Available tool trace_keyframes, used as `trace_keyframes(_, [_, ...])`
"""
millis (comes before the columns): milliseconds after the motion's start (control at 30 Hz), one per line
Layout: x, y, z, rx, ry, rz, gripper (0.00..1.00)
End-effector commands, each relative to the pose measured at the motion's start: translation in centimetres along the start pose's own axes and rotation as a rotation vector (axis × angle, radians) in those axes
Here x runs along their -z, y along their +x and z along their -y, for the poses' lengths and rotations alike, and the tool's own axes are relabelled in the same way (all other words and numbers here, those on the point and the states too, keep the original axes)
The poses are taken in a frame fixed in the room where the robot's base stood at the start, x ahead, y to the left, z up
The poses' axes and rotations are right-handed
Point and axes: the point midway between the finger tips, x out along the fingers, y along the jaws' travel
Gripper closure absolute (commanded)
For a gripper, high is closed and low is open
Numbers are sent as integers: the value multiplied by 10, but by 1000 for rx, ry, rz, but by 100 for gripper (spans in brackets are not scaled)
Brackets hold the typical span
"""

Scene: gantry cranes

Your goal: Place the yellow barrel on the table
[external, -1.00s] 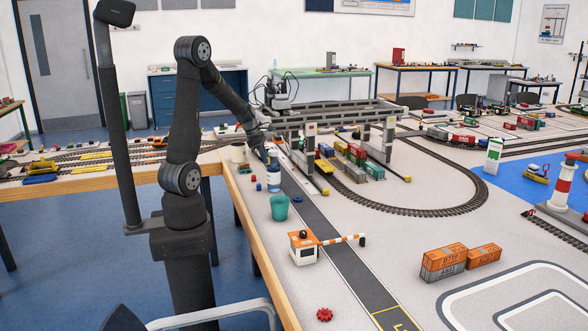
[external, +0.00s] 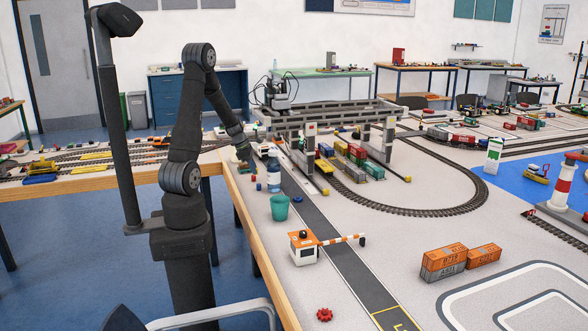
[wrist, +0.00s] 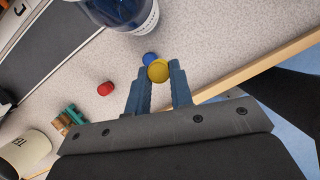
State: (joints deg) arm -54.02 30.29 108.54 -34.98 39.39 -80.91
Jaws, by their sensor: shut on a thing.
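The yellow barrel (wrist: 158,71) shows its round yellow end in the wrist view, between the tips of my gripper's two blue-grey fingers (wrist: 160,79). My gripper is shut on it. In the external view my gripper (external: 246,163) is low over the left edge of the pale table (external: 400,230), left of the white and blue bottle (external: 273,172). The barrel cannot be made out there. I cannot tell how far it is above the table top.
In the wrist view, a blue piece (wrist: 149,58) lies just beyond the barrel, with a red piece (wrist: 105,88) to the left. A cream mug (wrist: 22,156) is at lower left. A teal cup (external: 279,207) stands nearby. The wooden table edge (wrist: 250,70) is close on the right.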

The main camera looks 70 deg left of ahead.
Motion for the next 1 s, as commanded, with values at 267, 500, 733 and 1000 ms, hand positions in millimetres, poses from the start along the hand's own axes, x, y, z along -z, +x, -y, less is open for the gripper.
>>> trace_keyframes(267, [50, 20, -48, 1, -5, 1, 100])
trace_keyframes(500, [66, 26, -64, 0, 0, 1, 100])
trace_keyframes(733, [76, 49, -63, 3, -1, 0, 100])
trace_keyframes(1000, [81, 63, -64, -2, 0, 0, 100])
